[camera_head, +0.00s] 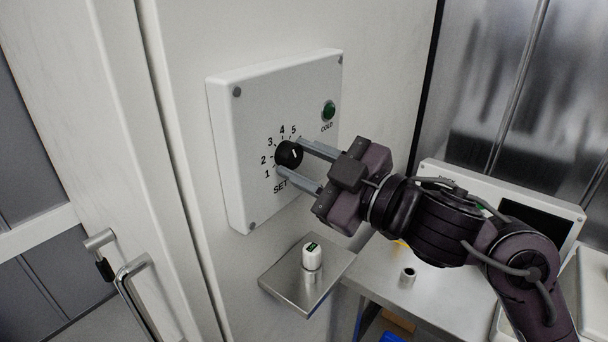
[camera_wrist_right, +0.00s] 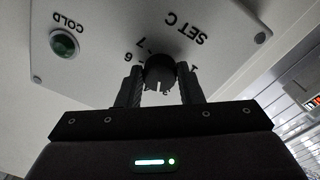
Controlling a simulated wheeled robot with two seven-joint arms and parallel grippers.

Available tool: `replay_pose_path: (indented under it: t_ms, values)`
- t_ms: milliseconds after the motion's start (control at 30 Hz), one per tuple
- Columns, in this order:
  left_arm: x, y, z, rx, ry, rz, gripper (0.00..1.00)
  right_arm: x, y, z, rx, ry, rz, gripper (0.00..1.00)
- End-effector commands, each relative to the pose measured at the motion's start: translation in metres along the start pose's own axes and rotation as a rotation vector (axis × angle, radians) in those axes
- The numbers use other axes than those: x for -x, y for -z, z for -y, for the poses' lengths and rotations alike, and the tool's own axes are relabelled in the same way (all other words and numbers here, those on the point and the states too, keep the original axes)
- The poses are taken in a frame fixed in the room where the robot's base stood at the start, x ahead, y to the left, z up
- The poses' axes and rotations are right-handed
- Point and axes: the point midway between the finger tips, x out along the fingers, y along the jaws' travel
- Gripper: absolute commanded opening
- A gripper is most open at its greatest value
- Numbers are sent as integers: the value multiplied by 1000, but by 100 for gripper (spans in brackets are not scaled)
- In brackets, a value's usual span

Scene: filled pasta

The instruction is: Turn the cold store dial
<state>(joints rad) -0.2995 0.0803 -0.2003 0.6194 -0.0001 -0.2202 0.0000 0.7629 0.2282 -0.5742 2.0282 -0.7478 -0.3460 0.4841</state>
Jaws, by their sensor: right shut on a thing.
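The cold store dial (camera_head: 289,154) is a round black knob with a white pointer mark, on a white control panel (camera_head: 231,112) with numbers around it and "SET" below. The pointer leans toward the upper right, near the 5 side. My right gripper (camera_head: 291,158) is shut on the dial, one finger above and one below it in the head view. In the right wrist view the dial (camera_wrist_right: 160,72) sits between the two dark fingers (camera_wrist_right: 160,88). The green lamp marked COLD (camera_head: 328,110) is at the panel's upper right. My left gripper is not in view.
A small metal shelf (camera_head: 283,288) below the panel holds a white cylinder with a green display (camera_head: 312,256). A door handle (camera_head: 127,284) is at lower left. A steel counter (camera_head: 376,270) with a white device (camera_head: 436,169) is at right.

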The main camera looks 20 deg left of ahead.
Motion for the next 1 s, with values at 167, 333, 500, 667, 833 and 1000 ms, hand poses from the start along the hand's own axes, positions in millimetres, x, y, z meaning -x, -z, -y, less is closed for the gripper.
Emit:
replay_pose_path:
  t_ms: [167,333,500,667,833,1000]
  values:
    - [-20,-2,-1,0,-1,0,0,0,-4,1,172,3,-8,10]
    - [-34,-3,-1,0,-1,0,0,0,-4,0,333,7,-16,10]
    - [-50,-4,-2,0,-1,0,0,0,-4,0,494,11,-24,10]
    - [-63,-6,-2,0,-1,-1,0,0,-3,-1,638,16,-31,10]
    - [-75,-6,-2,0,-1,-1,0,0,-3,-1,771,20,-37,10]
    - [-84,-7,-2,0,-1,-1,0,0,-2,-2,872,23,-42,10]
